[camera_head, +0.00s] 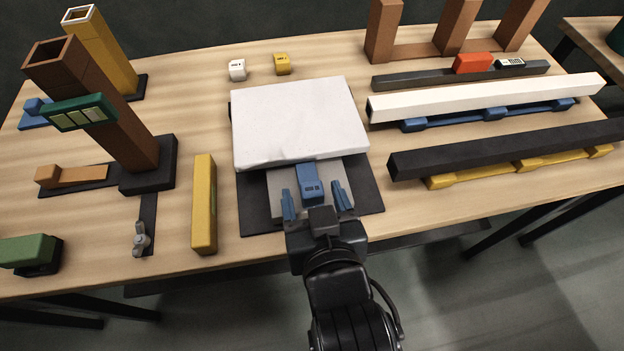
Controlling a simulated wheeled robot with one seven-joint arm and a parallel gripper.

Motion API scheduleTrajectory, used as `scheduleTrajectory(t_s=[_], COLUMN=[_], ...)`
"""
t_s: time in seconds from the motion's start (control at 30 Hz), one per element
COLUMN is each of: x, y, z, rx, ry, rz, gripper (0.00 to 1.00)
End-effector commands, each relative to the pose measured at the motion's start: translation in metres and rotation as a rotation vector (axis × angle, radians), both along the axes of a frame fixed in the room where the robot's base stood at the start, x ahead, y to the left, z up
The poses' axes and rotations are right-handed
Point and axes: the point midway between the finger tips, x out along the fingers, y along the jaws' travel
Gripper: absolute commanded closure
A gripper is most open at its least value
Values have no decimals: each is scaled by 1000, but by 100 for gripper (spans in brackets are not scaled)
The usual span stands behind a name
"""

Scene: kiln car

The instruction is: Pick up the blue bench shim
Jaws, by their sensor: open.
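The blue bench shim (309,183) is a small blue block near the middle of the table. It sits over a grey plate (338,172) at the front edge of a large white slab (298,120); whether it reaches under the slab I cannot tell. My gripper (317,203) is open, with one blue fingertip on each side of the shim's near end. A gap shows between each finger and the shim. Whether the fingers are level with it or above it is hard to tell.
A yellow bar (204,204) lies left of the dark base mat (258,212). A tall brown column (108,115) stands further left. Long white (480,97) and black (500,148) beams lie on supports at right. Small white (237,70) and yellow (282,64) blocks sit behind the slab.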

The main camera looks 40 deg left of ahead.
Motion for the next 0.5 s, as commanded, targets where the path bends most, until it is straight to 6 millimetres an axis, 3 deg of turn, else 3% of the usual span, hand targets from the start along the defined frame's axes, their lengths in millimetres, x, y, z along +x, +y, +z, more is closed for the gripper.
scheduleTrajectory(t_s=[0.5], x=[35], y=[38], z=[-26], rx=[1], ry=[-1], rz=[0], gripper=[32])
